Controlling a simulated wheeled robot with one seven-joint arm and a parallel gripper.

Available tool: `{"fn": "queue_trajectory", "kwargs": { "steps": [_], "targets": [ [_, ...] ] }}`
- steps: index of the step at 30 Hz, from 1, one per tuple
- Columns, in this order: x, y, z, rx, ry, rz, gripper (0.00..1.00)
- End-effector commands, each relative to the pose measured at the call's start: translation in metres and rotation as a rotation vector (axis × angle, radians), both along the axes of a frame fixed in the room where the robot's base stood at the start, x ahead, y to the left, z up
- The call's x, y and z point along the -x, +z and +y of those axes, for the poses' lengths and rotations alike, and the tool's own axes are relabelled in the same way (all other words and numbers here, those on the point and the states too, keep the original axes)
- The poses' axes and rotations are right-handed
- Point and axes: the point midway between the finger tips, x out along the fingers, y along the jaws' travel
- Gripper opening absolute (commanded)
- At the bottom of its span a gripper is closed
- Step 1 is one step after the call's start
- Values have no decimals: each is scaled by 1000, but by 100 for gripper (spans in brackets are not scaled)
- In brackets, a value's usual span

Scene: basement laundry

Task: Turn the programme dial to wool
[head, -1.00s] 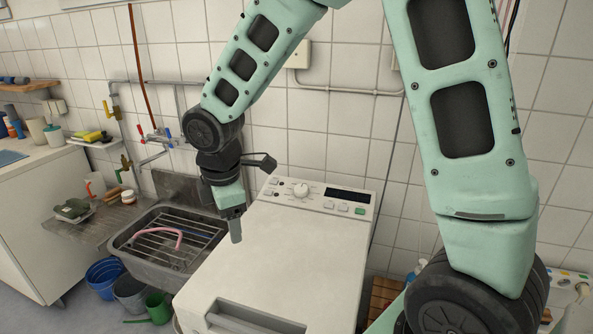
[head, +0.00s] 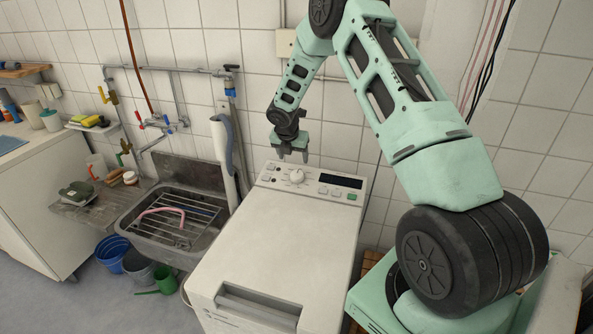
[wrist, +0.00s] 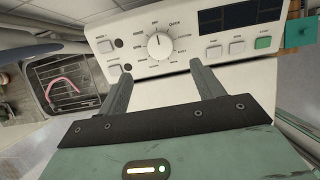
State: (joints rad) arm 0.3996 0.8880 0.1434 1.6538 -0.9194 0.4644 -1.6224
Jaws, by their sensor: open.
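The programme dial (head: 296,176) is a round white knob on the control panel (head: 268,177) at the back of the white top-loading washing machine (head: 262,236). In the wrist view the dial (wrist: 160,46) has a dark pointer line near its upper edge and small printed words around it, mostly too small to read; one reads like QUICK.
The panel also has a dark display (wrist: 240,16), a green button (wrist: 263,43) and small buttons. A metal sink (head: 170,232) with a rack and pink hose stands left of the machine. A grey-white pipe (head: 224,155) rises between them. The machine's lid is clear.

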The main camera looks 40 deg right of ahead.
Motion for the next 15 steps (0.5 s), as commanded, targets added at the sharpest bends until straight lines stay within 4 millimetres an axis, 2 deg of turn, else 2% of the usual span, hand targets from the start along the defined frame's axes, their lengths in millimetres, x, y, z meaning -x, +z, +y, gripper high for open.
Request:
{"fn": "queue_trajectory", "kwargs": {
  "steps": [6,15],
  "targets": [
    [-8,-40,-14,-1,-2,3,67],
    [-17,-83,-30,-1,-2,1,67]
  ]
}}
